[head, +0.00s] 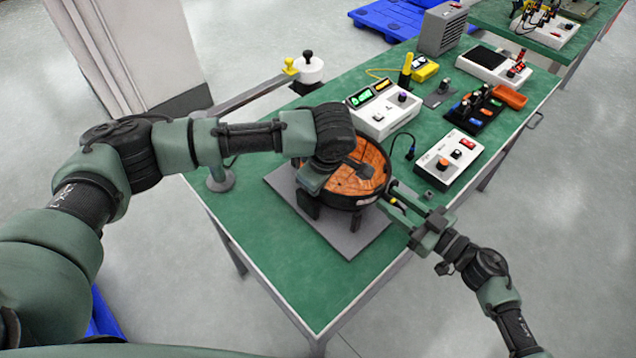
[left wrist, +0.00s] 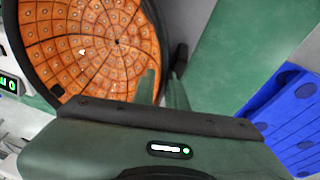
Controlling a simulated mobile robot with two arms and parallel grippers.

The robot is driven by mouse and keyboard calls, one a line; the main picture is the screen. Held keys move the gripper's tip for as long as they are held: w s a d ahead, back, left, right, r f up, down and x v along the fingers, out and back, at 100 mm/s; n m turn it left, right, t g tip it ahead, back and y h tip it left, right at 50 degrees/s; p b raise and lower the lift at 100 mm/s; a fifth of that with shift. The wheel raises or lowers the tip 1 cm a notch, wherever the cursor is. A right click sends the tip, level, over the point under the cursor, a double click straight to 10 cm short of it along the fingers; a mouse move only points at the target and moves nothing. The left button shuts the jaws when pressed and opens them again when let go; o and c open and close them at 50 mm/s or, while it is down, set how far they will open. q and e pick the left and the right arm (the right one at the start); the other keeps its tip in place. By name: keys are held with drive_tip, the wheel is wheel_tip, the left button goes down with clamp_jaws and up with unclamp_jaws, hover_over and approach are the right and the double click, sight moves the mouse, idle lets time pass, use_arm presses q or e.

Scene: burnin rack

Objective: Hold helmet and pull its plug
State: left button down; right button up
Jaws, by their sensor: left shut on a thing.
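The helmet (head: 372,160) lies open side up, with an orange gridded lining and a dark rim. It also fills the upper left of the left wrist view (left wrist: 95,45). My left gripper (left wrist: 163,88) is shut on the helmet's rim, one finger inside and one outside; my wrist hides much of this grip in the head view. My right gripper (head: 396,203) is at the helmet's right side, its fingers apart. A small dark and yellow piece, perhaps the plug (head: 398,204), shows between them; I cannot tell whether they touch it.
The helmet's stand is on a grey mat (head: 352,240) on the green table (head: 310,290). A white box with green displays (head: 380,110) and a white box with knobs (head: 449,160) stand behind. A loose black cable (head: 410,142) lies between them. The front table corner is clear.

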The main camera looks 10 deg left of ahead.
clamp_jaws()
idle(1.4)
drive_tip(key=v, duration=0.6)
idle(1.2)
use_arm(q)
drive_tip(key=c, duration=1.3)
unclamp_jaws()
drive_tip(key=shift+c, duration=0.2)
